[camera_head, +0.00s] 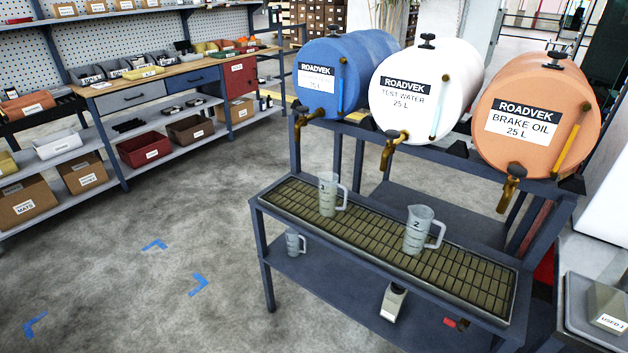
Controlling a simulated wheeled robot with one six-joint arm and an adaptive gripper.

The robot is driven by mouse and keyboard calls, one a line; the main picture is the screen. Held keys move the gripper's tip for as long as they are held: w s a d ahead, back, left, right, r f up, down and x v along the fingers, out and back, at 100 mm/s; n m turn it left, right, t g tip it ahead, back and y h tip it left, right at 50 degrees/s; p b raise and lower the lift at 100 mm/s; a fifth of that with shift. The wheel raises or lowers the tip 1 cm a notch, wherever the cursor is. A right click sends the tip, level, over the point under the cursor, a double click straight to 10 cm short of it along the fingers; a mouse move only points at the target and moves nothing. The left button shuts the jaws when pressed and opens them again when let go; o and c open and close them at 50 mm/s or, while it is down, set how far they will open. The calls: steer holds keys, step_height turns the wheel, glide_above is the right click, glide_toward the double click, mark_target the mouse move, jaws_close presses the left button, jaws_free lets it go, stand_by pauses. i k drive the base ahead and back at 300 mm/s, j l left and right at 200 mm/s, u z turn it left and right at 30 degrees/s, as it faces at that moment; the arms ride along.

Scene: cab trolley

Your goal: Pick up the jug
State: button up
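Three clear measuring jugs with handles on the right show in the head view. One jug (327,196) stands upright on the left part of the drip grate (375,235). A second jug (418,232), marked 2, stands upright right of the grate's middle. A smaller jug (292,242) is lower left, by the lower shelf (330,283) of the stand. The frame does not show which of them is the task's jug. My gripper is not in view.
Blue (320,100), white (385,110) and orange (507,137) drums with brass taps sit behind and above the grate. A grey-white item (392,303) is on the lower shelf. A workbench (150,85) stands at the back left. Floor (150,210) left of the stand is clear.

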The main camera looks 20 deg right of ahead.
mark_target(328, 186)
steer(key=z, duration=1.45)
steer(key=u, duration=1.3)
steer(key=i+j+u, duration=0.15)
steer(key=i+j, duration=0.75)
